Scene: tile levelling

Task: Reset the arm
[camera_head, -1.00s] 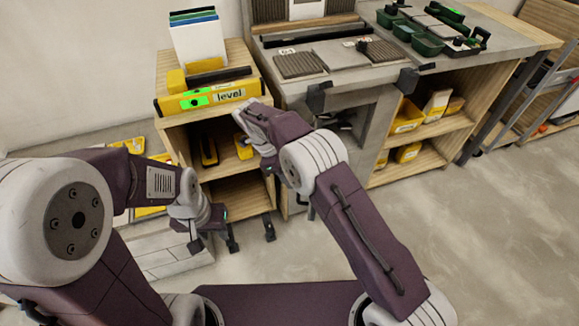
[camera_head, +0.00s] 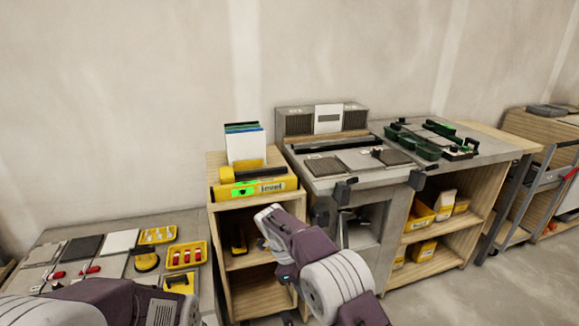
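My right arm (camera_head: 322,268) reaches up from the bottom edge, in front of the small wooden shelf and the workbench. My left arm (camera_head: 100,303) shows only as upper links along the bottom left edge. The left gripper is out of the picture. I see nothing held.
The wooden shelf (camera_head: 212,222) carries a yellow level (camera_head: 270,187). The grey workbench (camera_head: 322,184) stands right of it, with green trays (camera_head: 428,152) on top. A low table with tiles (camera_head: 120,242) and yellow trays (camera_head: 186,255) is at left. Floor is clear at lower right.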

